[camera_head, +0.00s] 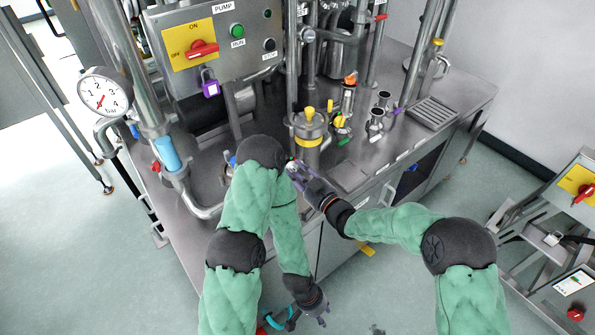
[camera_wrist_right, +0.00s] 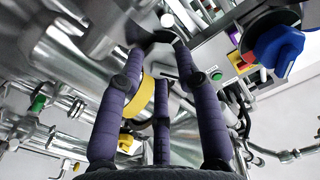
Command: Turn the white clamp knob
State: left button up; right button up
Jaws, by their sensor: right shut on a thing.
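My right gripper (camera_head: 294,168) reaches to the front edge of the steel skid, beside my left arm's elbow. In the right wrist view its purple fingers (camera_wrist_right: 158,50) converge and are shut on a small part, seemingly the white clamp knob (camera_wrist_right: 167,20), whose pale round end shows at the fingertips. The fingers hide most of it, and how far it is turned cannot be told. In the head view I cannot make out the knob. My left gripper (camera_head: 318,311) hangs low in front of the skid, apart from it; its finger opening is too small to judge.
The steel worktop (camera_head: 365,150) carries a vessel with a yellow band (camera_head: 308,126), pipes and valves. A pump box (camera_head: 215,45) and pressure gauge (camera_head: 104,93) stand at the left. A blue knob (camera_wrist_right: 278,45) shows at the wrist view's right. A cart (camera_head: 560,235) stands at right.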

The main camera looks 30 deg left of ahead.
jog(key=m+p, duration=0.1)
jog(key=m, duration=0.4)
jog(key=shift+f+m+p, duration=0.15)
jog(key=shift+m+p, duration=0.15)
jog(key=m+p, duration=0.1)
jog(key=m, duration=0.3)
jog(key=shift+s+m, duration=0.1)
jog(key=shift+m, duration=0.2)
jog(key=shift+f+p, duration=0.1)
jog(key=shift+p, duration=0.2)
jog(key=o, duration=1.1)
jog(key=shift+o, duration=0.2)
